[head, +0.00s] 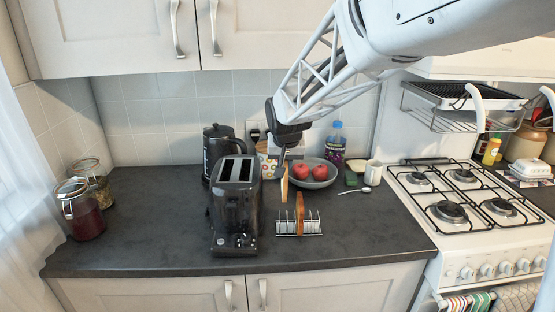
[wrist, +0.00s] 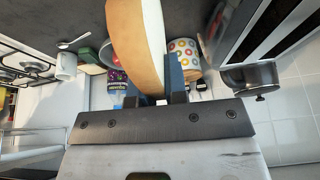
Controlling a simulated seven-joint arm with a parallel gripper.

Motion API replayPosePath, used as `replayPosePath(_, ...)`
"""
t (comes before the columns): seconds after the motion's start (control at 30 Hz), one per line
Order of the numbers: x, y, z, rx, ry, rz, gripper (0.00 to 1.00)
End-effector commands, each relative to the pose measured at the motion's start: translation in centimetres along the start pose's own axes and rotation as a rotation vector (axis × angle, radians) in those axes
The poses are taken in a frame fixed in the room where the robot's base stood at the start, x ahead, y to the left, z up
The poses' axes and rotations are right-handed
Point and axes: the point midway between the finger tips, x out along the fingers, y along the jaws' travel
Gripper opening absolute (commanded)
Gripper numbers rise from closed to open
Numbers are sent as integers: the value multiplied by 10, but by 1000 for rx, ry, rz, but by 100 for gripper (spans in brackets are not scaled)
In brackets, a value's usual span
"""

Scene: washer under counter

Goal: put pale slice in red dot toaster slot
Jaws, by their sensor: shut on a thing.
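A bread slice (head: 284,185) hangs upright below my gripper (head: 282,160), just right of the toaster and apart from it. In the wrist view, my gripper (wrist: 157,92) is shut on this slice (wrist: 155,35), which has a pale face and golden-brown crust. The black toaster (head: 221,222) stands on the counter with its long slots facing up; no bread shows in them. Its slotted top also shows in the wrist view (wrist: 262,40). I cannot make out a red dot.
A wire toast rack (head: 314,226) holds a browner slice (head: 300,212) right of the toaster.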

Motion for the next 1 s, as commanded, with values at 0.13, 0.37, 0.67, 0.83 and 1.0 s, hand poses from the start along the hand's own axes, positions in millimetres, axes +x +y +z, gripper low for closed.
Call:
replayPosePath(0.13,-3,-3,-2,0,1,0,0)
replayPosePath(0.37,-22,-22,-16,2,2,3,0)
replayPosePath(0.67,-46,-71,-45,-2,-2,10,0)
replayPosePath(0.83,-43,-112,-64,-11,-2,11,0)
replayPosePath(1.0,-41,-148,-80,-13,-2,17,0)
